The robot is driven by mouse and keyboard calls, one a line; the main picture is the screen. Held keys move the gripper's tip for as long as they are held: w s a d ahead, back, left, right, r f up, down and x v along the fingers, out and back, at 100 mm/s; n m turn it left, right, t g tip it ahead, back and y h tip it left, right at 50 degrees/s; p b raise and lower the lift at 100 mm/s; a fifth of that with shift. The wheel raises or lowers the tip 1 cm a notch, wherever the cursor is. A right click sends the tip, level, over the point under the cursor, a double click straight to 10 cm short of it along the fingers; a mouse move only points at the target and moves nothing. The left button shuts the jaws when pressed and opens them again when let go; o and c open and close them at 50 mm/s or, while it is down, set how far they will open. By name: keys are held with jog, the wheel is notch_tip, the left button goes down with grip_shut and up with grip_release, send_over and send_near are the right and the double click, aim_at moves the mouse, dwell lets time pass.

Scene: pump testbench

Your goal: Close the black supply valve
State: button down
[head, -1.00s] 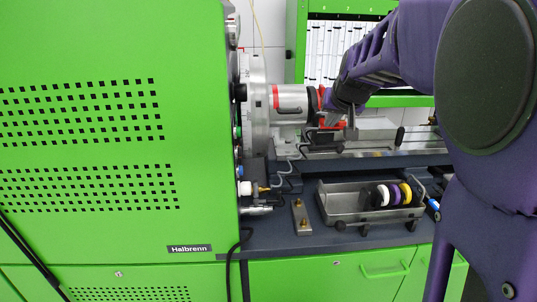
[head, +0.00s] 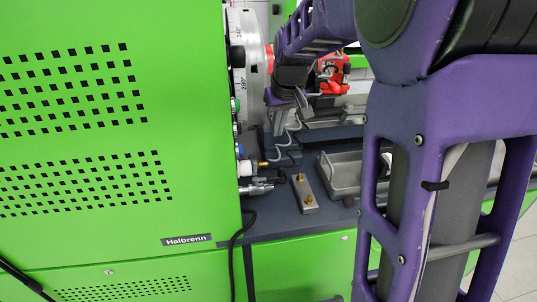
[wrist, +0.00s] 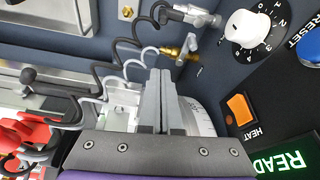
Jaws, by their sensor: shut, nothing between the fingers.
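A silver valve fitting (head: 256,189) sits low on the green cabinet's side panel. In the wrist view this silver fitting (wrist: 193,15) has a black hose at its end, so it seems to be the black supply valve; its handle position is not clear. A brass fitting (wrist: 181,50) with a grey hose sits beside it, and the brass fitting also shows in the head view (head: 262,164). My gripper (head: 278,126) is shut and empty, above the bench near the panel. In the wrist view its fingertips (wrist: 160,72) are just short of the brass fitting, apart from the silver one.
The panel carries a white numbered knob (wrist: 247,27), an orange HEAT switch (wrist: 239,108) and a blue RESET button (wrist: 309,45). Thin hoses cross the bench. A block with brass pins (head: 305,193) and a metal tray (head: 343,172) stand to the right.

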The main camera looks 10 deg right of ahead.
jog(key=shift+s, duration=0.1)
notch_tip(320, 180, down, 10)
jog(key=b, duration=0.1)
jog(key=shift+s+r, duration=0.25)
jog(key=shift+s, duration=0.05)
dwell(0.5)
